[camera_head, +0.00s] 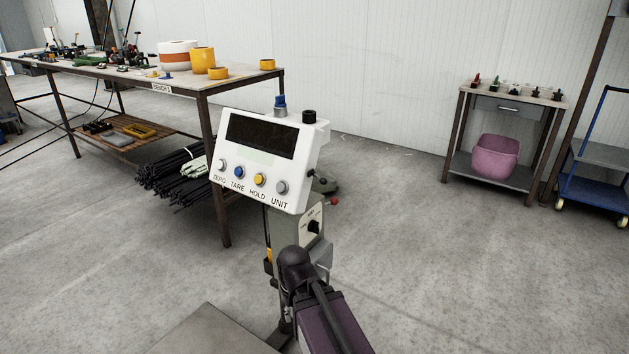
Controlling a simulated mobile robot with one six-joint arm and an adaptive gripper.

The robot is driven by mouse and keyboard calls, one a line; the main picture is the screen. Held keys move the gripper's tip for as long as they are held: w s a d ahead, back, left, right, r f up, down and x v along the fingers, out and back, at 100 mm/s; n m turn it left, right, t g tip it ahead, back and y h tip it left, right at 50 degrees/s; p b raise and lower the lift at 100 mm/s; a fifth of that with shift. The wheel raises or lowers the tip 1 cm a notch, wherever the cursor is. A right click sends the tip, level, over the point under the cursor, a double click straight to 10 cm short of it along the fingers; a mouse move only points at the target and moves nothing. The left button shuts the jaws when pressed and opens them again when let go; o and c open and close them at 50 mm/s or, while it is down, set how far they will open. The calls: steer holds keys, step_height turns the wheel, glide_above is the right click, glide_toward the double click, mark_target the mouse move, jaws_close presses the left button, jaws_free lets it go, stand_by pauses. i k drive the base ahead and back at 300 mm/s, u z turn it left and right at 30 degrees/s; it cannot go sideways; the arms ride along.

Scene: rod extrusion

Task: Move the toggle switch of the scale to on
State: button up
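The scale's white head (264,160) stands in the middle, on a grey-green column, tilted in the picture. Its display (262,136) is dark. Under the display are buttons marked ZERO, TARE, HOLD and UNIT. Lower on the column, a pale plate carries a small black switch (314,227). Its lettering is too small to read, and I cannot tell which way it is set. A purple and black part with a black cable rises from the bottom edge, in front of the column. I cannot make out gripper fingers anywhere.
A long workbench (235,84) with tape rolls stands at the back left. Black rods (172,175) lie beneath it. A small table (515,94) with a pink bin (496,157) and a blue cart (594,190) stand at the right. The floor right of the scale is clear.

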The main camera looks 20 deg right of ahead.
mark_target(324, 181)
steer(key=u, duration=0.1)
steer(key=k, duration=1.65)
steer(key=z, duration=0.55)
steer(key=i, duration=1)
steer(key=z, duration=0.1)
